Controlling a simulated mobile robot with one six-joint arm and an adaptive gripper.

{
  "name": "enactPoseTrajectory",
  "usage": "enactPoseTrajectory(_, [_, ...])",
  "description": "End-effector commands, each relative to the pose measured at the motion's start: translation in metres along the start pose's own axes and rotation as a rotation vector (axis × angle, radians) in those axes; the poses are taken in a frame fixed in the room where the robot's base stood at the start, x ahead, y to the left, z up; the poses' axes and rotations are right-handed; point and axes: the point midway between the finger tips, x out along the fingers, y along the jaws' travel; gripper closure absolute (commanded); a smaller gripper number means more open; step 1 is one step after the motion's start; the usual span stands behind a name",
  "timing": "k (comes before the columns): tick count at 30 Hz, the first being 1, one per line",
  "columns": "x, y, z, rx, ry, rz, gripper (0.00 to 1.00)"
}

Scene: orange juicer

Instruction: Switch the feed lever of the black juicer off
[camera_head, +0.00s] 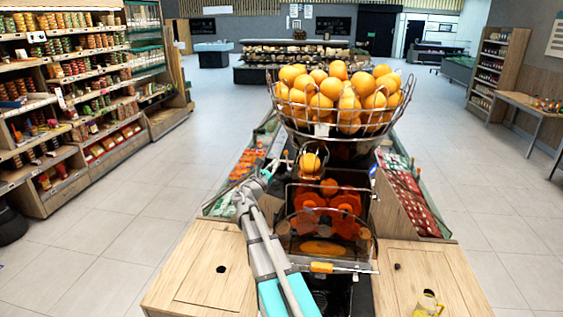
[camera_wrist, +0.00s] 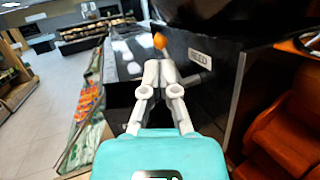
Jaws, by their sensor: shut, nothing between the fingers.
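The black juicer (camera_head: 362,220) stands in the middle of the counter, with a wire basket of oranges on top. In the wrist view its dark side panel (camera_wrist: 215,85) carries a "FEED" label (camera_wrist: 199,57). A small orange ball knob (camera_wrist: 160,41), seemingly the feed lever's end, shows just beyond my fingertips, left of the label. My gripper (camera_wrist: 160,66) is shut and empty, with its fingertips close to the lever area. Whether they touch it I cannot tell. In the head view my gripper (camera_head: 269,168) is at the juicer's left side; the lever is hard to make out there.
The wire basket (camera_head: 340,130) overhangs the juicer above my gripper. Produce bins flank the juicer on the left (camera_head: 245,170) and right (camera_head: 410,195). A yellow bottle (camera_head: 427,304) stands on the right wooden counter (camera_head: 430,270).

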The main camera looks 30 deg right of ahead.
Motion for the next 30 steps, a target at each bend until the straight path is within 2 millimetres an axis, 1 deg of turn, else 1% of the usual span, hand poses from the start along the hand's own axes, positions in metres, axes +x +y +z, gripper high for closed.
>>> enactPoseTrajectory(1, [-0.013,-0.002,-0.001,0.001,0.001,0.002,1.00])
enactPoseTrajectory(6, [-0.043,-0.002,0.001,0.001,0.000,0.003,1.00])
enactPoseTrajectory(13, [-0.074,-0.001,0.004,0.000,0.000,0.002,1.00])
enactPoseTrajectory(16, [-0.081,-0.001,0.004,0.000,0.000,0.001,1.00])
enactPoseTrajectory(20, [-0.086,-0.001,0.005,0.000,0.000,0.000,1.00])
enactPoseTrajectory(30, [-0.087,-0.001,0.005,0.000,0.000,-0.001,1.00])
